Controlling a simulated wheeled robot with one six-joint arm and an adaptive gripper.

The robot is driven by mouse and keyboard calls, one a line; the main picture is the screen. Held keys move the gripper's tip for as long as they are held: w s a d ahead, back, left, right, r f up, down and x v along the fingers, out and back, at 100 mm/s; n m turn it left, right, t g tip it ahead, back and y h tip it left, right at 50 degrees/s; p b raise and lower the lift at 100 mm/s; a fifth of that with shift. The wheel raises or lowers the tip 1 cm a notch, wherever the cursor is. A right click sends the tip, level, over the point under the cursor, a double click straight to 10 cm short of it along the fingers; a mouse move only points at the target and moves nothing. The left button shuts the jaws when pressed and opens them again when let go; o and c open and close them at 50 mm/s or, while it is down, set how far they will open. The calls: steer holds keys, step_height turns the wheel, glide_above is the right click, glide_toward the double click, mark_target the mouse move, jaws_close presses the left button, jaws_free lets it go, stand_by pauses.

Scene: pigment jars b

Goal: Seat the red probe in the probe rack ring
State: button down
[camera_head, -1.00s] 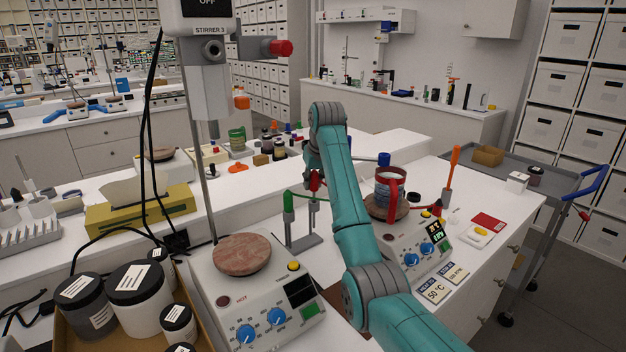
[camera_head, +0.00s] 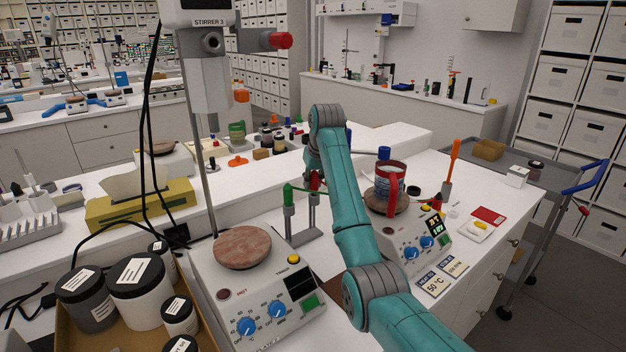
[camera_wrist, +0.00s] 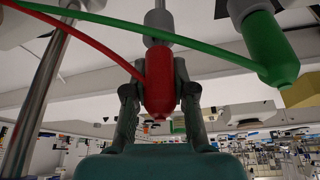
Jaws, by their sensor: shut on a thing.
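The red probe (camera_wrist: 158,75) is held between the two fingers of my gripper (camera_wrist: 160,98) in the wrist view, with a grey section above its red body. In the head view the red probe (camera_head: 315,181) shows just left of my arm, at the right post of the grey probe rack (camera_head: 303,237). The green probe (camera_head: 288,196) stands upright at the rack's left post. It also shows at the upper right of the wrist view (camera_wrist: 266,48). I cannot tell whether the red probe is inside its ring. My gripper is mostly hidden in the head view.
A hotplate stirrer (camera_head: 262,300) stands left of the rack. A second one (camera_head: 412,240), with a beaker and red holder on it, is to the right behind my arm. A tray of jars (camera_head: 130,290) is at lower left. Red and green cables cross near my gripper.

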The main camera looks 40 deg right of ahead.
steer(key=shift+f, duration=0.65)
steer(key=c, duration=0.9)
jaws_free()
steer(key=shift+v, duration=3.8)
steer(key=shift+f, duration=0.1)
